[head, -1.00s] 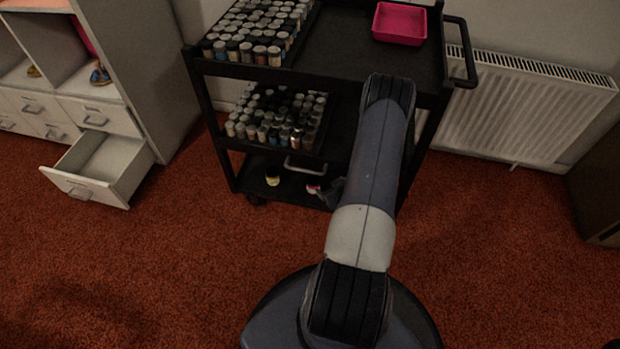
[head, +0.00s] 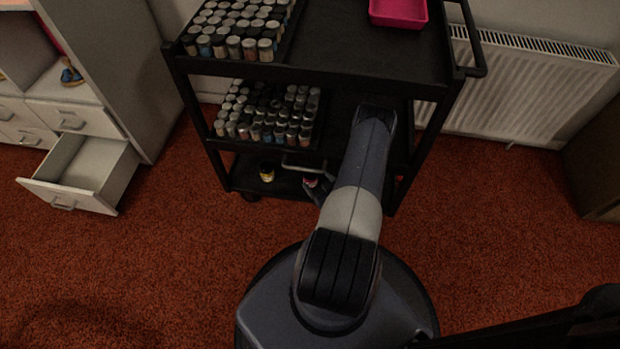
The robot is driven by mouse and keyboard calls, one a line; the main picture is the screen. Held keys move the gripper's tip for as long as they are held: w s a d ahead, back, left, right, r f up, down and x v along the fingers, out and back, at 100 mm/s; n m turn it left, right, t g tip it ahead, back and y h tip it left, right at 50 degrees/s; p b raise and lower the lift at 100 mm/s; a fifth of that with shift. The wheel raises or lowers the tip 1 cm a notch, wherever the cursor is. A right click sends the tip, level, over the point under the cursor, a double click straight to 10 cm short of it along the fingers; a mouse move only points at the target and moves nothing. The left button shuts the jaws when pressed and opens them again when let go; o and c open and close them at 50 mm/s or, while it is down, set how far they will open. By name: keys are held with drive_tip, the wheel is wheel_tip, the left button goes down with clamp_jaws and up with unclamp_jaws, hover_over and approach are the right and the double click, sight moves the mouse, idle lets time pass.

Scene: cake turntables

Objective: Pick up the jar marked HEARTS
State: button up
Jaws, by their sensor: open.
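Many small jars stand in a block on the cart's top shelf (head: 345,38), and more jars (head: 268,112) stand on the middle shelf. On the bottom shelf are a yellow jar with a dark top (head: 267,172) and a small red-and-white jar (head: 310,183). No label is readable, so I cannot tell which jar is marked HEARTS. My gripper (head: 318,187) is low at the bottom shelf, open, and right by the red-and-white jar. My forearm partly hides it, and I cannot tell whether its fingers are around or beside that jar.
The black cart's middle shelf is just above my gripper. A pink tray (head: 398,12) sits on top. A white radiator (head: 535,90) is behind to the right. A white cabinet with an open drawer (head: 85,172) is at left. Red carpet in front is clear.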

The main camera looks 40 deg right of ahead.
sight(312, 176)
drive_tip(key=shift+b+x, duration=0.85)
drive_tip(key=shift+x, duration=2.2)
drive_tip(key=shift+r, duration=0.1)
drive_tip(key=shift+c, duration=0.4)
drive_tip(key=c, duration=1)
